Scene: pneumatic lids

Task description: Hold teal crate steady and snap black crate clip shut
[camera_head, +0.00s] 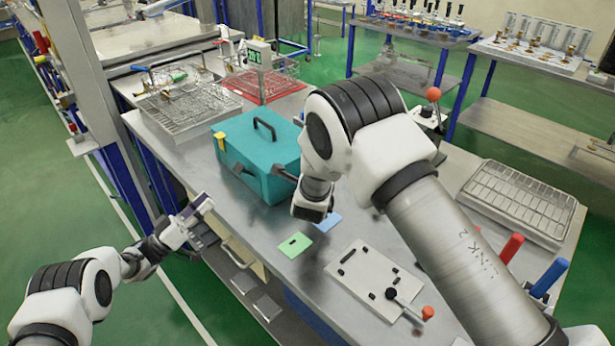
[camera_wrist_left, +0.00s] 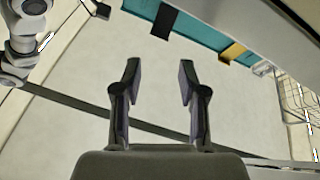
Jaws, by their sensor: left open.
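The teal crate (camera_head: 283,155) stands closed on the metal table, with a black handle on its lid. A yellow clip (camera_head: 220,139) and the black clip (camera_head: 244,174) are on its left-front face; the black clip seems to stick out. In the left wrist view, the crate's edge (camera_wrist_left: 203,42), black clip (camera_wrist_left: 165,21) and yellow clip (camera_wrist_left: 233,51) show at the top. My left gripper (camera_head: 204,205) is open and empty near the table edge, apart from the crate; its fingers (camera_wrist_left: 158,82) show spread. My right gripper (camera_head: 284,173) is by the crate's right side, largely hidden by its arm.
A green card (camera_head: 295,245), a blue card (camera_head: 328,222) and a pale plate (camera_head: 362,282) with a red-knobbed lever lie in front of the crate. Wire baskets (camera_head: 185,105) stand behind it. A metal tray (camera_head: 517,203) is at the right. My right arm crosses the table.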

